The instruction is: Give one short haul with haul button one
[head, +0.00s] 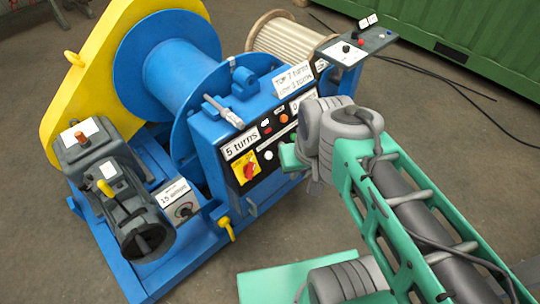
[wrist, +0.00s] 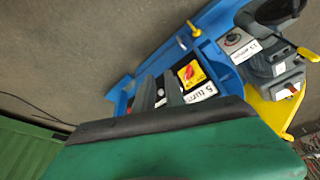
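The blue winch has a control panel (head: 262,150) on its front, with a "5 turns" label (head: 241,146), a red rotary switch on a yellow plate (head: 246,169), an orange button (head: 284,118), a red button (head: 267,129) and a round white button (head: 268,155). I cannot read which is haul button one. My gripper (head: 291,157) is at the right part of the panel and hides some of it; I cannot tell whether it touches. The wrist view shows the panel's yellow switch plate (wrist: 191,74) beyond my green wrist housing.
A blue drum (head: 172,55) with a yellow guard (head: 92,85) stands left. A grey motor unit (head: 100,165) and an amperes dial (head: 183,210) are at the lower left. A small console (head: 352,50) stands behind right, by a rope spool (head: 283,38) and a green container (head: 480,35).

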